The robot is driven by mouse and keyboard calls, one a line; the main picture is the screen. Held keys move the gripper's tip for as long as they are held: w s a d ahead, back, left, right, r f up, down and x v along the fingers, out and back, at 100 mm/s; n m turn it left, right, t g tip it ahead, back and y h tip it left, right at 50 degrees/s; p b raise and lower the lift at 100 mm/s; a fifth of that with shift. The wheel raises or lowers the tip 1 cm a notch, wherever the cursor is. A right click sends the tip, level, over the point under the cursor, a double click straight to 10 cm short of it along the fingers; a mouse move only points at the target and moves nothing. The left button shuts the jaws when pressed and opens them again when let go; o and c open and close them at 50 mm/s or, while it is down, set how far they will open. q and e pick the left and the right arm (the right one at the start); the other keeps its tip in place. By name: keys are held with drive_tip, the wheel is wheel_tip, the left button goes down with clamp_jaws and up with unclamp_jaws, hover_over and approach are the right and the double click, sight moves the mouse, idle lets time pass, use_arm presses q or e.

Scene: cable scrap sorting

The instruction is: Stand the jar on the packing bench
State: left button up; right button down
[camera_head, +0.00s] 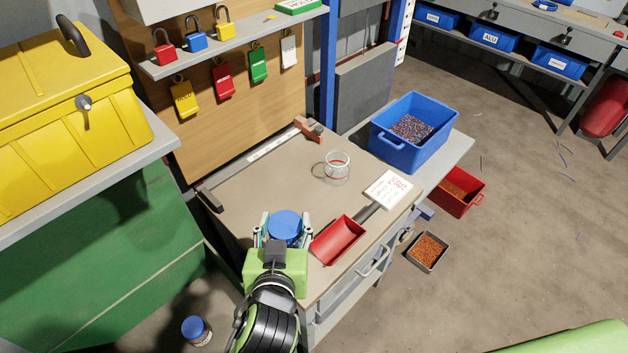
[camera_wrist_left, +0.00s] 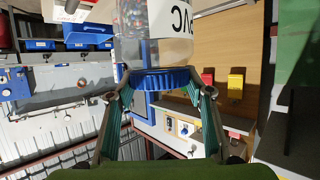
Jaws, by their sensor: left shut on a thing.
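The jar is clear, with a blue lid (camera_head: 285,226); colored granules and a white PVC label show in the left wrist view (camera_wrist_left: 158,30). My left gripper (camera_head: 284,234) is shut around the lid (camera_wrist_left: 160,79), one finger on each side. In the head view the jar is over the near left part of the brown-topped bench (camera_head: 255,193), and its body is hidden beneath the lid and gripper. I cannot tell whether its bottom touches the bench top. My right gripper is not in view.
A clear round vessel (camera_head: 337,168), a red scoop (camera_head: 338,240) and a white card (camera_head: 388,188) lie on the bench. A blue bin (camera_head: 400,150) stands at its far right. Another blue-lidded jar (camera_head: 196,329) is on the floor. The bench's middle left is clear.

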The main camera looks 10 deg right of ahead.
use_arm(q)
drive_tip(key=shift+w+d+r, duration=0.2)
drive_tip(key=shift+d+r, duration=0.05)
drive_tip(key=shift+r, duration=0.3)
drive_tip(key=shift+w, duration=0.4)
drive_tip(key=shift+w+a+f+p, duration=0.2)
drive_tip(key=shift+w+f+p, duration=0.2)
drive_tip(key=shift+w+f, duration=1.75)
drive_tip(key=shift+w+a+f+p, duration=0.15)
drive_tip(key=shift+w+f+p, duration=0.3)
drive_tip(key=shift+w+f, duration=1.65)
drive_tip(key=shift+w+a+f+p, duration=0.2)
drive_tip(key=shift+w+f+p, duration=0.2)
drive_tip(key=shift+w+f, duration=1.75)
drive_tip(key=o, duration=1.2)
drive_tip(key=shift+s, duration=0.1)
drive_tip(key=shift+s, duration=0.1)
drive_tip(key=b+v, duration=0.1)
drive_tip(key=v, duration=1.1)
drive_tip(key=shift+d, duration=0.1)
